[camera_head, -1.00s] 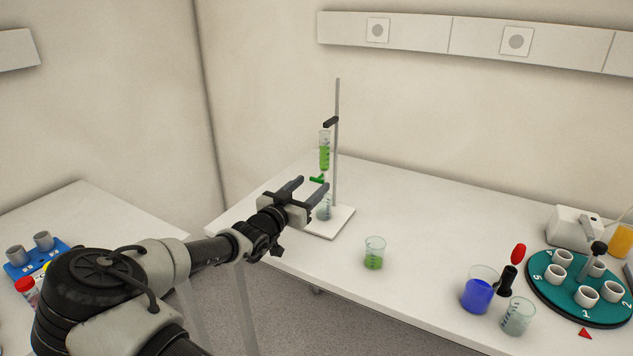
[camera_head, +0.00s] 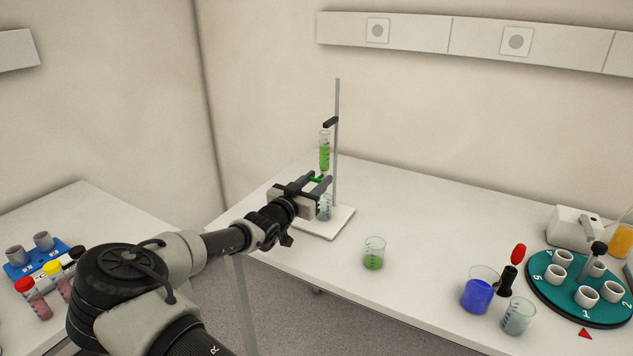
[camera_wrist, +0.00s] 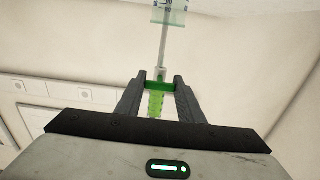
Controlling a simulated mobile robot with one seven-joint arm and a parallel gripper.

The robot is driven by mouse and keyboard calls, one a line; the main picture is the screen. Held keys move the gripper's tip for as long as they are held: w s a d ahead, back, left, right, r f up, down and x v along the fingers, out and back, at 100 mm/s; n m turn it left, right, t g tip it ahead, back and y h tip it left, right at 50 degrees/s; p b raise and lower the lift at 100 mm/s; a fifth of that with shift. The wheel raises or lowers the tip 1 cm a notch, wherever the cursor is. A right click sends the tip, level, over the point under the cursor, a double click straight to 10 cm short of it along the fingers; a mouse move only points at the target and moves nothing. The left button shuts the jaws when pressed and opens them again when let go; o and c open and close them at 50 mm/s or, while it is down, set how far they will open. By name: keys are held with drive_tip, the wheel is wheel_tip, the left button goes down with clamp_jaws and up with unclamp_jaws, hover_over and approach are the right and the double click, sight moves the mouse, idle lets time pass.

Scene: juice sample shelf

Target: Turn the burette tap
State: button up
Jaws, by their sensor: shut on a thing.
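The burette (camera_head: 324,155) holds green liquid and is clamped upright on a stand with a grey rod (camera_head: 337,110) and white base (camera_head: 340,222). Its green tap (camera_head: 316,180) sits at the lower end. My gripper (camera_head: 319,179) is at the tap, shut on it. The wrist view looks upside down; there the tap (camera_wrist: 158,86) lies crosswise between the two dark fingertips (camera_wrist: 160,79). A beaker (camera_head: 325,208) stands on the base under the burette, partly hidden by my gripper; it also shows at the top of the wrist view (camera_wrist: 170,14).
A beaker with green liquid (camera_head: 374,254) stands in front of the stand. A beaker of blue liquid (camera_head: 478,292), a clear beaker (camera_head: 518,317) and a teal carousel (camera_head: 545,290) are at the right. A side table with a blue rack (camera_head: 35,262) is at the left.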

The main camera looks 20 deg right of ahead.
drive_tip(key=shift+f+m+b, duration=0.3)
drive_tip(key=shift+m+b, duration=0.5)
drive_tip(key=shift+b, duration=0.3)
drive_tip(key=shift+m+b, duration=0.5)
drive_tip(key=shift+b, duration=0.2)
drive_tip(key=shift+m+b, duration=0.9)
drive_tip(key=shift+r+m, duration=0.3)
drive_tip(key=shift+m, duration=0.1)
drive_tip(key=o, duration=1.1)
drive_tip(key=shift+c, duration=0.2)
drive_tip(key=shift+a, duration=0.15)
